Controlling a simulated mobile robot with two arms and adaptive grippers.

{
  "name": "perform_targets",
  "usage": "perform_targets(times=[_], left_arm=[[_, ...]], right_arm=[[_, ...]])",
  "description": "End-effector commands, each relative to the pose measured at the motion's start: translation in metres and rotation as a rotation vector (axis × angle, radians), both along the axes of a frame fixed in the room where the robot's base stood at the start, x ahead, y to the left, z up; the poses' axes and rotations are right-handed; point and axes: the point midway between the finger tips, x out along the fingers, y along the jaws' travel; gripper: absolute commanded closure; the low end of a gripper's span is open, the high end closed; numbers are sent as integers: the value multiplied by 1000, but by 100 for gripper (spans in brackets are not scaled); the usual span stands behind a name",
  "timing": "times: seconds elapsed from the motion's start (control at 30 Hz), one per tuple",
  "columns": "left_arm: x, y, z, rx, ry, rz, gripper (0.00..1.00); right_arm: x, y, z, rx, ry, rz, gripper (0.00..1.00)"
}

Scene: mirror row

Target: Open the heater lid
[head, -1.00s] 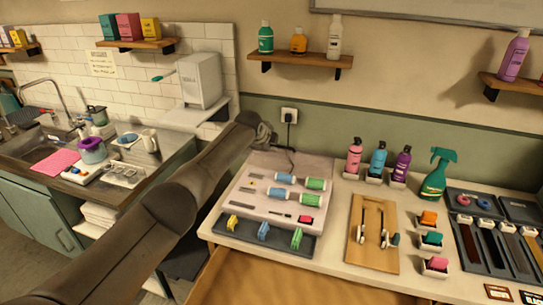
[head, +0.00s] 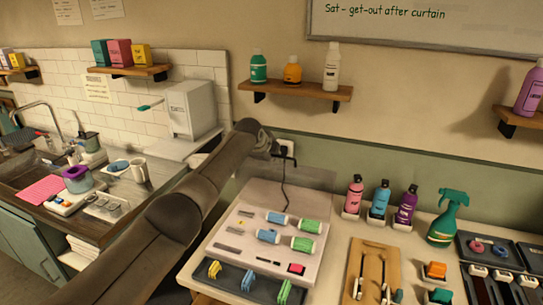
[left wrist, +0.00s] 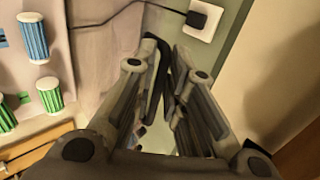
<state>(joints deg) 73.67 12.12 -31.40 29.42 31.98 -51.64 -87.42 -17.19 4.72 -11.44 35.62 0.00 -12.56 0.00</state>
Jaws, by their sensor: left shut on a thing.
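The heater (head: 222,240) is a pale box on the counter with blue and green rollers on its top. Its clear lid (head: 312,180) stands raised at the heater's back edge, in front of the green wall band. My left gripper (head: 274,142) is at the upper edge of the lid, beside the wall socket. My right gripper is not in view.
A wall socket (left wrist: 203,18) with a black plug and cord is close to my left fingers. Several bottles (head: 381,198) and a green spray bottle (head: 447,220) stand right of the heater. A wooden board (head: 375,268) lies in front of them. A shelf (head: 295,90) hangs above.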

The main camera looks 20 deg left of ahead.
Motion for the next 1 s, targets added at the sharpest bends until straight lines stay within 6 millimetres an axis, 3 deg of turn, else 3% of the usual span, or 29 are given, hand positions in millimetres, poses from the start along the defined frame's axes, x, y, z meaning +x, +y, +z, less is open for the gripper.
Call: perform_targets(times=[0.37,0.4,0.5,1.0], left_arm=[[1,-1,1,-1,-3,-1,100],[1,-1,1,-1,-4,-1,83],[0,-1,1,-1,-3,-1,71],[-3,0,4,-1,-2,-1,70]], right_arm=[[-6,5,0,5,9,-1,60],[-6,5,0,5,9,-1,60],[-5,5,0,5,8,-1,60],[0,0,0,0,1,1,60]])
